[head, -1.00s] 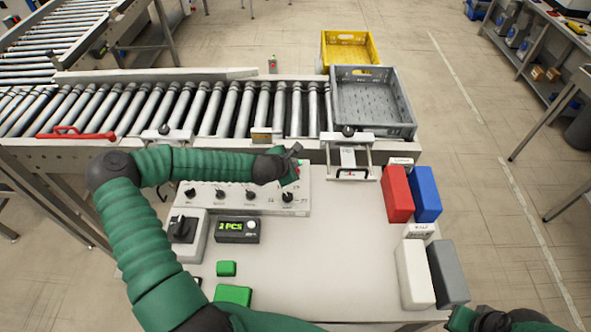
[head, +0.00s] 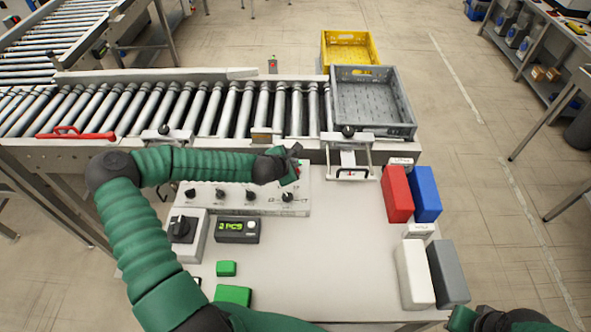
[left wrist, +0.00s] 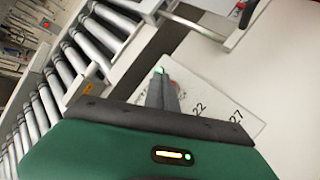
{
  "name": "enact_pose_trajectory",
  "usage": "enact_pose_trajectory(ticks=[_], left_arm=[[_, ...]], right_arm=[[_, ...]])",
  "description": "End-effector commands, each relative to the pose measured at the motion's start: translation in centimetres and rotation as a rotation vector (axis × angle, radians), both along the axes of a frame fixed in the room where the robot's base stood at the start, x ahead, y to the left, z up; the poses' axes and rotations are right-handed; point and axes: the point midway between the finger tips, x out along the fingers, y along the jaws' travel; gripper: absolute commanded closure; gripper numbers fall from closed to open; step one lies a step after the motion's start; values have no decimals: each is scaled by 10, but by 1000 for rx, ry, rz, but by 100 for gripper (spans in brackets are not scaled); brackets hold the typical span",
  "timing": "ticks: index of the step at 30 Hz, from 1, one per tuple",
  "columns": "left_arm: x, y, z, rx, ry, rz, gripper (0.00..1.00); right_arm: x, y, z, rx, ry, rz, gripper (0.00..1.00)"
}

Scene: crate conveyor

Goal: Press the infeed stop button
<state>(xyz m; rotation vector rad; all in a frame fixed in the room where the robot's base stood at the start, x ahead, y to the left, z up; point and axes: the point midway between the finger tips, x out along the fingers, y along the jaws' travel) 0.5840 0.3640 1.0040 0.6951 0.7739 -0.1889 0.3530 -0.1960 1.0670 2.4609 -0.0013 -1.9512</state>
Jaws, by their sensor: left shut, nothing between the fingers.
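A light grey control panel (head: 225,203) with a row of dark knobs lies at the back of the table. My left gripper (head: 294,161) is shut and empty over the panel's far right corner. A small red spot shows right by its fingertips, mostly hidden; I cannot tell whether it is the stop button or whether they touch. In the left wrist view the shut fingers (left wrist: 161,92) point at the panel (left wrist: 195,88), with a small green spot at their tips. My right gripper (head: 485,320) shows only in part at the bottom right.
The roller conveyor (head: 205,108) runs behind the table, with a grey crate (head: 385,133) at its right end and a yellow crate (head: 349,37) behind. Red (head: 397,193), blue (head: 426,193), white (head: 414,273) and grey (head: 448,272) blocks stand at the right. The middle of the table is clear.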

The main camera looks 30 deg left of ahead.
Motion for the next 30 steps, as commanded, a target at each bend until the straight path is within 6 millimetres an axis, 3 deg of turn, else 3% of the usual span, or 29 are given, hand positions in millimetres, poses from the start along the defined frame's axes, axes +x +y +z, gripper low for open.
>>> enact_pose_trajectory(ticks=[30], left_arm=[[-1, -1, -13, 0, 0, 0, 100]], right_arm=[[0, 0, -6, 0, 0, 0, 100]])
